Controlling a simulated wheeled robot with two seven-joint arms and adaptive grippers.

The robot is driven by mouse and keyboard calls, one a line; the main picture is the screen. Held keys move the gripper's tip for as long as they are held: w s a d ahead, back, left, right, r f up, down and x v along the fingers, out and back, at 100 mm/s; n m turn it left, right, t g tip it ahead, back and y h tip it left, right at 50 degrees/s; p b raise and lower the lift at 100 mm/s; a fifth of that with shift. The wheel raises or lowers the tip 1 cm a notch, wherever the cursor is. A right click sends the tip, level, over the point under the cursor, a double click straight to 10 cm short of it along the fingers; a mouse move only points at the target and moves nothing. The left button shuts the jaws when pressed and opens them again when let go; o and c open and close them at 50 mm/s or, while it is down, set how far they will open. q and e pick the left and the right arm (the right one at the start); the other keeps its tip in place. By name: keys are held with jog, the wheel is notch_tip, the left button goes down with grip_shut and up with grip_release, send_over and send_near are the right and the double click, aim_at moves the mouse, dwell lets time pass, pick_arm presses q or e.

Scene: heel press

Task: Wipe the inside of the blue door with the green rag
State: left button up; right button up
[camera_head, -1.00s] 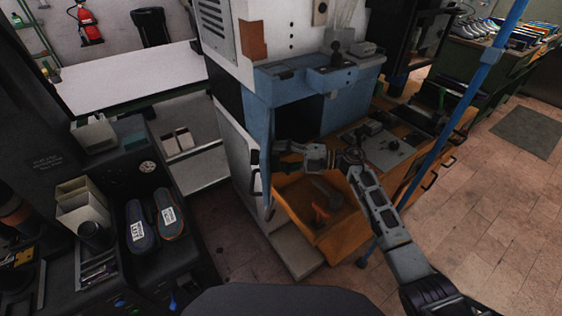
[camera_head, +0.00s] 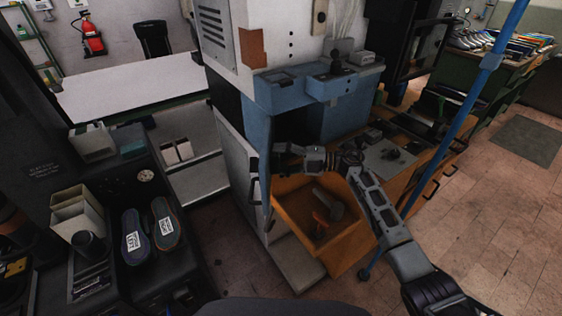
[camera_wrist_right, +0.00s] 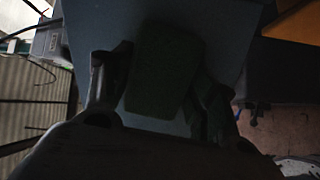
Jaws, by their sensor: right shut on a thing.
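The blue door (camera_head: 264,172) stands open on the front of the blue and white machine, seen nearly edge-on in the head view. My right gripper (camera_head: 281,148) is at the door's inner side, near its upper part. In the right wrist view the gripper (camera_wrist_right: 163,92) is shut on the dark green rag (camera_wrist_right: 165,68). The rag lies flat in front of the blue door face (camera_wrist_right: 232,25); it looks close against it, but contact is too dark to confirm. The rag cannot be made out in the head view. My left gripper is not in view.
An open orange drawer (camera_head: 345,252) with tools sits below my right arm. A blue pole (camera_head: 455,125) stands right of the arm. A dark bench (camera_head: 160,275) with two shoe soles (camera_head: 166,224) is at left. Floor at far right is clear.

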jog(key=w+b, duration=0.2)
jog(key=w, duration=0.1)
jog(key=shift+w+b, duration=0.2)
jog(key=shift+b, duration=0.1)
dwell(0.8)
jog(key=shift+s+p, duration=2)
jog(key=shift+f, duration=0.1)
